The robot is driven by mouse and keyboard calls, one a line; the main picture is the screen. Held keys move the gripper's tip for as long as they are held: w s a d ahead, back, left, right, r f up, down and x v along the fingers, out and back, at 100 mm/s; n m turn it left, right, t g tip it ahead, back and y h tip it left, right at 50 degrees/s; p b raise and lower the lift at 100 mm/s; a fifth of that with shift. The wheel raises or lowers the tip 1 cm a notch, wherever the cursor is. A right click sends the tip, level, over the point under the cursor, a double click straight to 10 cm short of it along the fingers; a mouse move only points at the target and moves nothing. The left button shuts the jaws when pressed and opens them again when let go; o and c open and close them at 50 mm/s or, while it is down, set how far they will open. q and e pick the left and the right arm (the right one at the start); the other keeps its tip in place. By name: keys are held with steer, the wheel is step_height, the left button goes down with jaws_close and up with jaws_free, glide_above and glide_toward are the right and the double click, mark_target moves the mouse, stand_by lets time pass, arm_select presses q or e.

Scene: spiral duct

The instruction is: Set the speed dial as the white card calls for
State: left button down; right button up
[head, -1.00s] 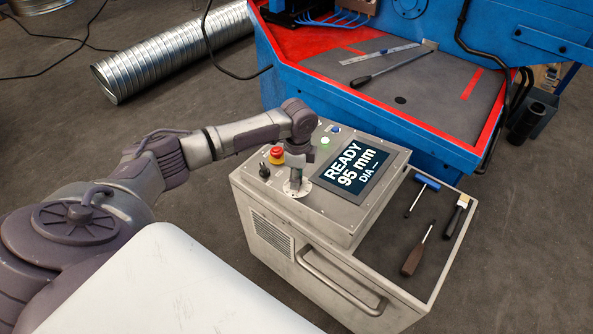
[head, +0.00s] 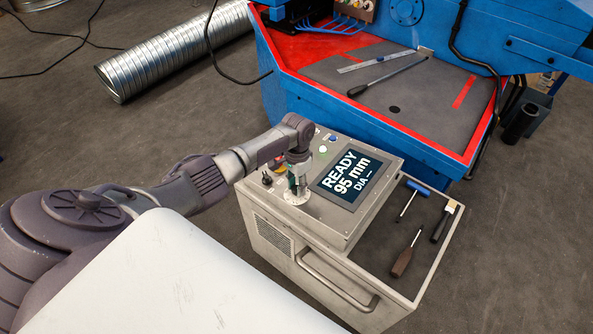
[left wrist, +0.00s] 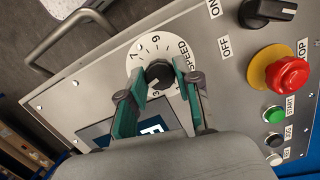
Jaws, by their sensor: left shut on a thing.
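The speed dial is a black knob (left wrist: 157,77) on a round white plate (left wrist: 137,60) marked SPEED with digits around its rim. The plate also shows in the head view (head: 297,198). My left gripper (left wrist: 159,68) points down at the dial, its two green fingers closed on opposite sides of the knob. In the head view my left gripper (head: 297,178) stands over the plate and hides most of the knob. The fingers cover part of the scale, and I cannot read the exact setting. No white card can be made out. My right gripper is not in view.
The screen (head: 345,178) reads READY, 95 mm, DIA —. A red stop button (left wrist: 288,74), a black ON/OFF switch (left wrist: 270,10) and a green START button (left wrist: 273,114) sit beside the dial. An open tray (head: 378,243) holds hand tools. A blue machine (head: 350,115) stands behind.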

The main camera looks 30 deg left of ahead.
arm_select(q)
steer(key=n+p, duration=0.2)
steer(key=n, duration=0.2)
steer(key=shift+r+n+h, duration=0.1)
steer(key=shift+n+h, duration=0.2)
steer(key=shift+w+a+n+p, duration=0.1)
steer(key=shift+n+p, duration=0.4)
steer(key=shift+n, duration=1.4)
steer(key=c, duration=0.8)
jaws_free()
